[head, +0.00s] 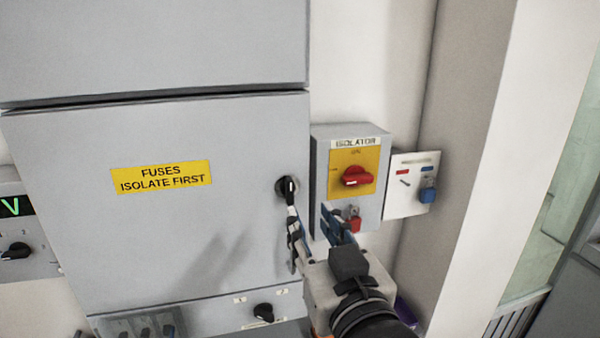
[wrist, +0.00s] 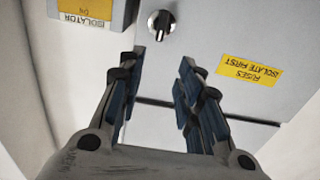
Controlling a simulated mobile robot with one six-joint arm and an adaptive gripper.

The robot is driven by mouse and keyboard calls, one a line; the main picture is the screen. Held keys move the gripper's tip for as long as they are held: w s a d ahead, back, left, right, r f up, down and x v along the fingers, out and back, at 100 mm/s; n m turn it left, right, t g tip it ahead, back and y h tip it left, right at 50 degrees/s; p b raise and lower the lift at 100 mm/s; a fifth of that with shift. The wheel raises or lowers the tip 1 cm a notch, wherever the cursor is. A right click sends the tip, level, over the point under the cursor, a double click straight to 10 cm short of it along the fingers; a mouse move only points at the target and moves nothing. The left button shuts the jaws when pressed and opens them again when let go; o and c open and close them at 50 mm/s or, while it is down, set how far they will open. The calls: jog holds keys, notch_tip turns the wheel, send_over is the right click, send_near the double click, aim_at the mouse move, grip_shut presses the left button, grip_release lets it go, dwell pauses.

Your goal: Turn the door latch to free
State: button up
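The door latch (head: 288,187) is a small black knob with a pale pointer line on the right edge of the grey fuse door (head: 120,235). In the wrist view the latch (wrist: 161,24) sits at top centre, beyond my fingertips. My gripper (head: 314,220) is below and slightly right of the latch in the head view. In the wrist view my gripper (wrist: 160,68) has its two blue-padded fingers spread wide, with nothing between them. The fingers look apart from the latch. The gap in depth is hard to judge.
The isolator box (head: 380,141) with a red handle (head: 356,177) and red padlock (head: 354,225) stands right of the door, close to my gripper. A white panel with a blue padlock (head: 427,195) is further right. A lower black knob (head: 263,310) sits below the door.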

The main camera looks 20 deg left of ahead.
aim_at(291, 181)
jog(key=p+x, duration=0.1)
jog(key=x, duration=1.3)
jog(key=shift+w+d+p, duration=0.1)
jog(key=shift+w+p, duration=0.2)
jog(key=shift+w, duration=0.05)
jog(key=shift+s, duration=0.1)
grip_shut()
